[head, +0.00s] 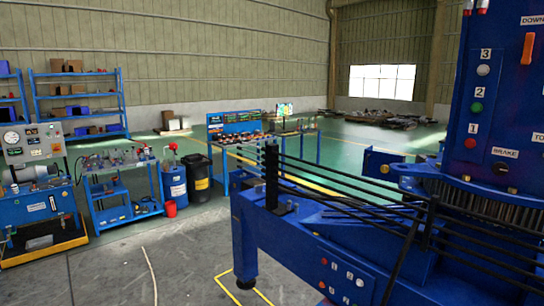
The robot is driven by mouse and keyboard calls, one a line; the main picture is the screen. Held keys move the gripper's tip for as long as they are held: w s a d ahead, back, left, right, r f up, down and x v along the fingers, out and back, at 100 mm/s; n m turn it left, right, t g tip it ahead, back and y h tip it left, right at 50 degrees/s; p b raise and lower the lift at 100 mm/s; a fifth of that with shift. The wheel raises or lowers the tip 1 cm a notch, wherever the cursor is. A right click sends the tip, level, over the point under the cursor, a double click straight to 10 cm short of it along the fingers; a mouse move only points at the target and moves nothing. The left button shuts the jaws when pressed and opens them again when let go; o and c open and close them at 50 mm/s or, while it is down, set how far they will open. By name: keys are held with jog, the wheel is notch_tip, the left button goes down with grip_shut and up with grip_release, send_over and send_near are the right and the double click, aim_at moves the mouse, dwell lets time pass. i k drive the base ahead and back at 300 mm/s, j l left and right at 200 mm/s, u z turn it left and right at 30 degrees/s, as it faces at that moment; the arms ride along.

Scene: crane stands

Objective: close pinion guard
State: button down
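A blue crane stand (310,232) fills the right foreground. A toothed gear ring (482,203) shows on it at the right, under a blue control column (490,110). A guard of several long black bars (345,184), which looks like the pinion guard, runs from the stand's left end toward the lower right, in front of the gear. A dark upright bar (430,225) crosses the bars. A black post (272,178) stands on the stand near their left end. Whether the guard is latched cannot be told. My gripper is not in view.
At the left are a blue machine bench (40,207), a blue cart (118,187), a blue drum (174,184), a black bin (199,178) and a small red bucket (170,209). A blue workbench (222,160) stands behind. The grey floor (175,262) at front left is clear.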

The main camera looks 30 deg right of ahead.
aim_at(372, 161)
jog(key=i+j+z, duration=0.1)
jog(key=i, duration=0.45)
jog(key=i+j+z, duration=0.15)
jog(key=i, duration=0.35)
jog(key=i+j+z, duration=0.1)
jog(key=i, duration=0.45)
